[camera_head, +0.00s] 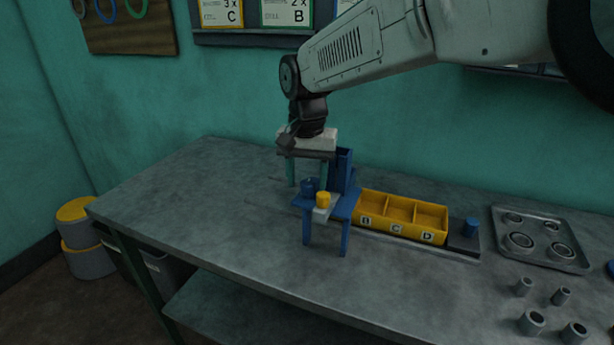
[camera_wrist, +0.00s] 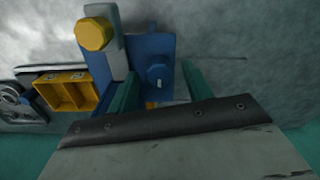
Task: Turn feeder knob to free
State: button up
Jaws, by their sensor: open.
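A blue feeder stand (camera_head: 345,200) stands on the workbench. It carries a dark blue round knob (camera_head: 308,186) with a small pale mark, also seen in the wrist view (camera_wrist: 158,76). A yellow faceted knob (camera_head: 323,199) sits on a pale block beside it; it is large in the wrist view (camera_wrist: 93,34). My gripper (camera_head: 307,182) points down over the stand with its teal fingers apart. In the wrist view my gripper (camera_wrist: 160,74) has one finger on each side of the blue knob. I cannot tell whether either finger touches it. No label for the knob's positions is readable.
A yellow bin (camera_head: 399,229) with compartments marked B, C and D adjoins the stand on the right. The bench's left side is clear.

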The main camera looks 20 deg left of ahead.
jog(key=shift+c, duration=0.2)
jog(key=c, duration=0.9)
jog(key=shift+n, duration=0.4)
jog(key=n, duration=0.3)
jog(key=shift+r+n, duration=0.1)
jog(key=shift+n, duration=0.2)
jog(key=n, duration=0.4)
jog(key=shift+n, duration=0.3)
jog(key=n, duration=0.4)
jog(key=shift+n, duration=2.4)
